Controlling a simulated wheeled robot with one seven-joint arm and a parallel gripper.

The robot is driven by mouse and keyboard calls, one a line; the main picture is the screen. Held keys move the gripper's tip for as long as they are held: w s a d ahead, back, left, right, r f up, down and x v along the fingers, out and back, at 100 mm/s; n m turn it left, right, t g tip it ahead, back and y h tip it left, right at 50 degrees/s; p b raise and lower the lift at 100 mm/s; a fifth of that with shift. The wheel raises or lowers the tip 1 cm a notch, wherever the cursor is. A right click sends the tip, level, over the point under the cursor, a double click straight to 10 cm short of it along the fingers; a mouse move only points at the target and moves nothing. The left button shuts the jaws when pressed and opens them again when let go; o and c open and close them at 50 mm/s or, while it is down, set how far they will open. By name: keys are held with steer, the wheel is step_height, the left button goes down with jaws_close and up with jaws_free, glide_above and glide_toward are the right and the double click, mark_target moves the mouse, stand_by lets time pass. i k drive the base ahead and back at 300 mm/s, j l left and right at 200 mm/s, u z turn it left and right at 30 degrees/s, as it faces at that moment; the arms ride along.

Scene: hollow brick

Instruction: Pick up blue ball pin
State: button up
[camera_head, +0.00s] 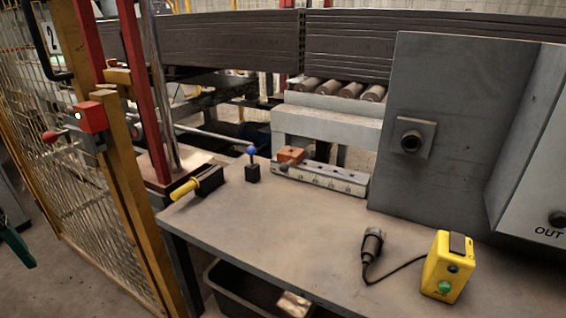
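The blue ball pin (251,152) stands upright near the back edge of the work table, left of centre. It has a small round blue ball on a thin stem. The stem rises from a small dark block (252,174) on the table top. Nothing touches the ball, and it is in plain sight. The lower end of the stem is hidden in or behind the block. My gripper is not in view.
The table (290,232) is clear in front of the pin. A yellow-handled tool (196,184) lies to its left. A metal rail with an orange block (290,155) is close on its right. A yellow control box (446,266) and a corded dark device (372,246) are at the front right.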

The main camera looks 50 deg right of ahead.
mark_target(250, 150)
steer(key=i+l+z, duration=0.25)
steer(key=i+z, duration=0.15)
steer(key=i+l+z, duration=0.1)
steer(key=i+z, duration=0.3)
